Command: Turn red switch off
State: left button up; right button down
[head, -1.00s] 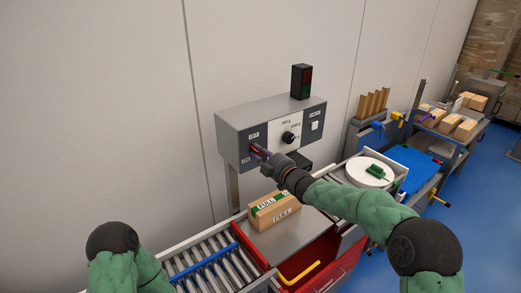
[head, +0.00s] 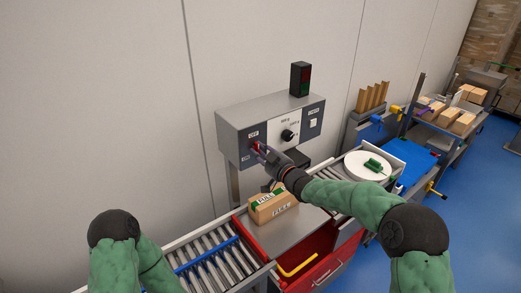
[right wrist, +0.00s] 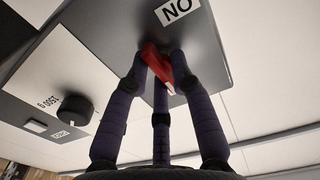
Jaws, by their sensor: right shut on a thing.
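The red switch (right wrist: 157,66) sits on the front of a grey control box (head: 231,131), at the box's left end. In the head view it is small and mostly covered by my right gripper (head: 259,150). In the right wrist view my right gripper (right wrist: 161,72) has its dark fingers around the red lever and is shut on it. That view appears upside down. There the lever's free end points away from the ON label (right wrist: 178,11). In the head view an OFF label (head: 252,134) stands above the switch. My left gripper is out of view; only part of my left arm shows.
A black knob (head: 288,135) and a white switch (head: 313,123) are on the same box, with a signal light (head: 301,79) on top. Below are a FULL carton (head: 272,207), a roller conveyor (head: 207,260) and a red drawer (head: 320,276).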

jog(key=shift+s+a+f, duration=0.15)
jog(key=shift+a+f, duration=0.1)
jog(key=shift+f, duration=0.25)
jog(key=c, duration=1.2)
grip_release()
jog(key=shift+o, duration=0.2)
jog(key=shift+r, duration=0.1)
jog(key=shift+r, duration=0.2)
jog(key=shift+d, duration=0.15)
jog(key=v, duration=1.2)
